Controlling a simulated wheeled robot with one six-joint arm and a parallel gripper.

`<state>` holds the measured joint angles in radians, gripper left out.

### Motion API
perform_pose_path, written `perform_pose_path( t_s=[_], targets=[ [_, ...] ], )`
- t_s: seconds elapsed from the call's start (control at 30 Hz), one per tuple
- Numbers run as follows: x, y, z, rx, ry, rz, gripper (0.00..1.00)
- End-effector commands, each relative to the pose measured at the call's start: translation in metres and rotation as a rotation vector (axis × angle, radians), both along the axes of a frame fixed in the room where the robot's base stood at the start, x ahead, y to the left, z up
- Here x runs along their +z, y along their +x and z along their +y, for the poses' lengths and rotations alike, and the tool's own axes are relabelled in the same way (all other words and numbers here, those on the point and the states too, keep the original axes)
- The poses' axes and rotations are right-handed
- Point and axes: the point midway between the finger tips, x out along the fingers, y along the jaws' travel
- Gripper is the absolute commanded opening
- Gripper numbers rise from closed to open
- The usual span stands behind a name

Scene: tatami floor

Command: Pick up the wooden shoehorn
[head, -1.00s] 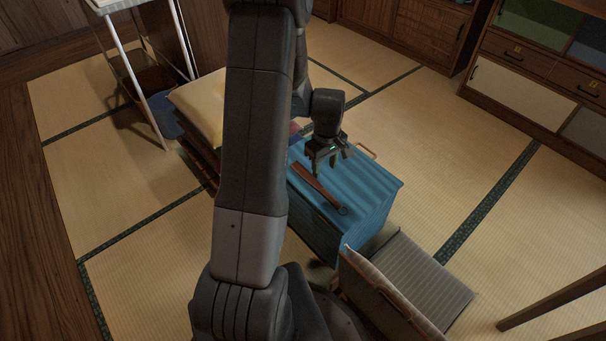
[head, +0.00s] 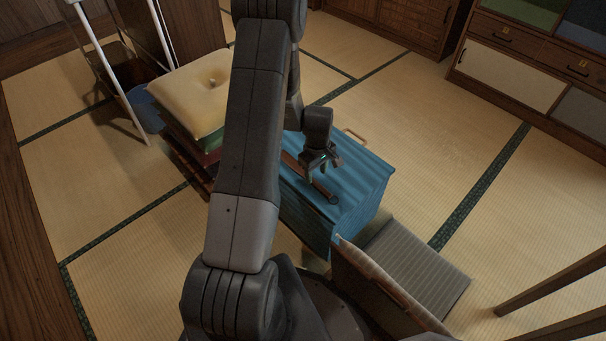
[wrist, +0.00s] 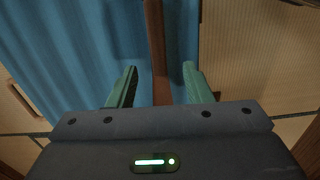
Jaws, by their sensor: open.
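The wooden shoehorn (head: 322,190) is a long brown strip lying on the blue ridged top of a box (head: 362,179). In the head view my arm and gripper hide part of it. In the wrist view the shoehorn (wrist: 155,45) runs from the top edge down between my fingers. My gripper (head: 316,174) is over the shoehorn near its middle. Its two green fingers (wrist: 157,84) stand apart, one on each side of the shoehorn, with gaps on both sides. I cannot tell how far the fingertips are above the box top.
A stack of cushions (head: 195,88) stands left of the box, partly behind my arm. A legless chair (head: 415,268) with a grey seat is close in front of the box. A wooden cabinet (head: 515,72) is at the back right. Tatami (head: 440,130) is clear to the right.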

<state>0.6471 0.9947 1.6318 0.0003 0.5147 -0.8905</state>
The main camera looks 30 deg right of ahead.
Motion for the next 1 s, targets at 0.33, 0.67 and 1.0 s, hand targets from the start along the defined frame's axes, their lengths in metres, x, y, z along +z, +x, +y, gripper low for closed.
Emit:
perform_pose_path(
  t_s=[0.33,0.67,1.0],
  targets=[
    [-0.043,0.0,-0.003,0.0,0.0,0.0,0.45],
    [-0.042,0.0,-0.002,0.0,0.0,0.0,0.14],
    [-0.041,0.0,-0.003,0.0,0.0,0.0,0.0]
  ],
)
